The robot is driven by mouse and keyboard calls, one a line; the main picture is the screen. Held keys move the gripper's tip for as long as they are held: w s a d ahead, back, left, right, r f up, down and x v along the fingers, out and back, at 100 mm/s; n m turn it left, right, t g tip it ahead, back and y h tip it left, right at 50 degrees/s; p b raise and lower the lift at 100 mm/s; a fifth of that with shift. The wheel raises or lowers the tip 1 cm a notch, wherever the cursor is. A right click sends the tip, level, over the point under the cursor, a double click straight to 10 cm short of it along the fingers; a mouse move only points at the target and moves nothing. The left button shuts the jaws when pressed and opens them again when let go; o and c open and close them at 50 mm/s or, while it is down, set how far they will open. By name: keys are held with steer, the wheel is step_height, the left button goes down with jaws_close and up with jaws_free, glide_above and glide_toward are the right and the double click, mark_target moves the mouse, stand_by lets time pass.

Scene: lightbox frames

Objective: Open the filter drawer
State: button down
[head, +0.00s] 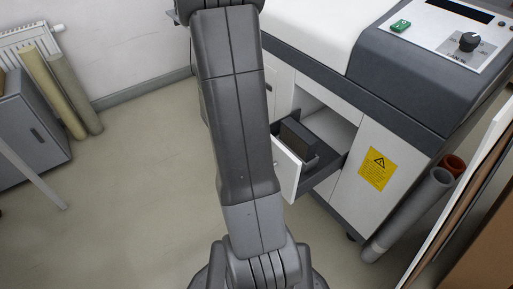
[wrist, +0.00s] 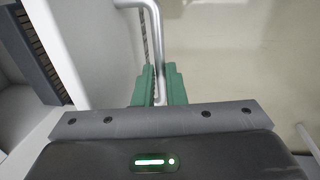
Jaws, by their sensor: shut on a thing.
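The filter drawer (head: 287,170) stands pulled out of the lower front of the white and grey machine. It has a white front panel and a dark tray, with a dark box-shaped filter (head: 298,138) inside. In the wrist view, the drawer's white front (wrist: 95,55) is at the left, with the dark ribbed filter (wrist: 38,60) behind it. My gripper (wrist: 159,88) has green fingers, shut on the drawer's silver bar handle (wrist: 153,22). In the head view, my arm hides the gripper and the handle.
The machine (head: 405,125) has a control panel with a knob (head: 468,41) on top. Grey and orange tubes (head: 410,210) and leaning boards stand at the right. Rolls (head: 65,95) and a grey cabinet (head: 30,130) are at the left. The floor (head: 145,190) left of the drawer is clear.

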stand_by(0.3)
steer(key=c, duration=1.5)
jaws_free()
steer(key=shift+r, duration=0.1)
step_height(320, 180, up, 13)
steer(key=s+a+p, duration=0.1)
steer(key=a+p, duration=0.1)
steer(key=p, duration=0.2)
steer(key=shift+s+r+p, duration=0.2)
steer(key=shift+s+p, duration=0.1)
steer(key=shift+p, duration=0.1)
steer(key=shift+f, duration=0.1)
steer(key=f+b, duration=0.1)
steer(key=f, duration=0.3)
steer(key=w+d+f+b, duration=0.1)
steer(key=f+b, duration=0.1)
steer(key=f, duration=0.3)
steer(key=d+f+b, duration=0.1)
steer(key=f+b, duration=0.1)
steer(key=f, duration=0.2)
steer(key=shift+w+f, duration=0.25)
steer(key=shift+w, duration=0.05)
steer(key=shift+w+d, duration=0.1)
steer(key=shift+r, duration=0.1)
